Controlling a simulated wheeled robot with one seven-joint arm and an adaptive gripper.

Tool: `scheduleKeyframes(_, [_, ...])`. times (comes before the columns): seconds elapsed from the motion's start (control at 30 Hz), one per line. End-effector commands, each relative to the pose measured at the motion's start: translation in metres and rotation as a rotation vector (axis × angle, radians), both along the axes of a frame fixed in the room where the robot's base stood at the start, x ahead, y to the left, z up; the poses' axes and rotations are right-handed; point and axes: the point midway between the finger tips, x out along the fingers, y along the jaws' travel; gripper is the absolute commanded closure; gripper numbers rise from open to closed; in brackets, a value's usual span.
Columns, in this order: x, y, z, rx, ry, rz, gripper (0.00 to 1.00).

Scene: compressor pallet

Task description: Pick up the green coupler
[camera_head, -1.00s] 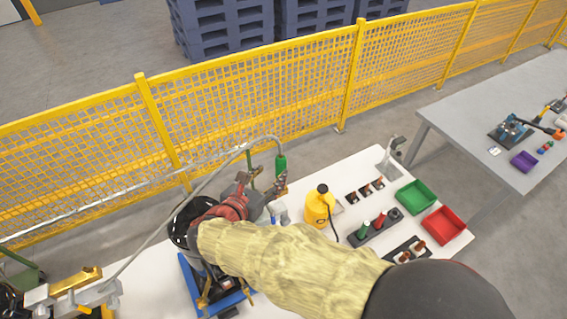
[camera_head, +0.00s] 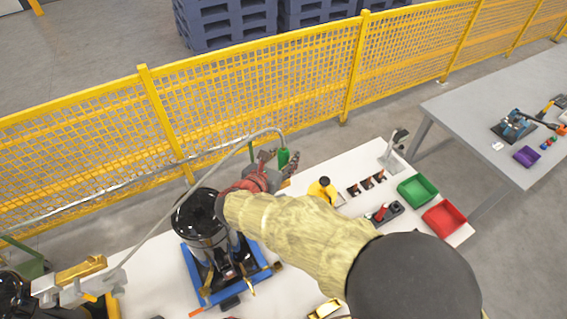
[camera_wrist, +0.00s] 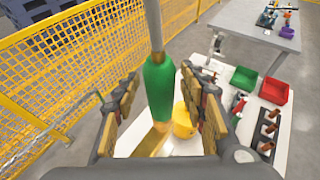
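The green coupler (camera_head: 283,157) hangs upright at the end of a grey hose that arches over the white table. In the wrist view the coupler (camera_wrist: 159,88), with a brass-coloured lower end, stands between the two fingers of my gripper (camera_wrist: 160,98). The fingers are spread, with a visible gap on each side of the coupler. In the head view my gripper (camera_head: 277,163) is beside and around the coupler, and the fingers partly overlap it.
A black compressor tank (camera_head: 202,215) stands on a blue pallet (camera_head: 205,290) to the left. A yellow mesh fence (camera_head: 250,90) runs behind.

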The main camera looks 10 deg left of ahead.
Motion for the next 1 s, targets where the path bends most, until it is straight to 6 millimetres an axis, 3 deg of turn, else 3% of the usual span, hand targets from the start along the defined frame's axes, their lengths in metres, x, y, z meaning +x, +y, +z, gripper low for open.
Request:
scheduleKeyframes(0.7, [-0.0001,-0.0001,0.0003,0.001,0.000,0.000,1.00])
scheduleKeyframes(1.0, [0.0000,0.0002,0.0010,0.001,-0.001,0.000,1.00])
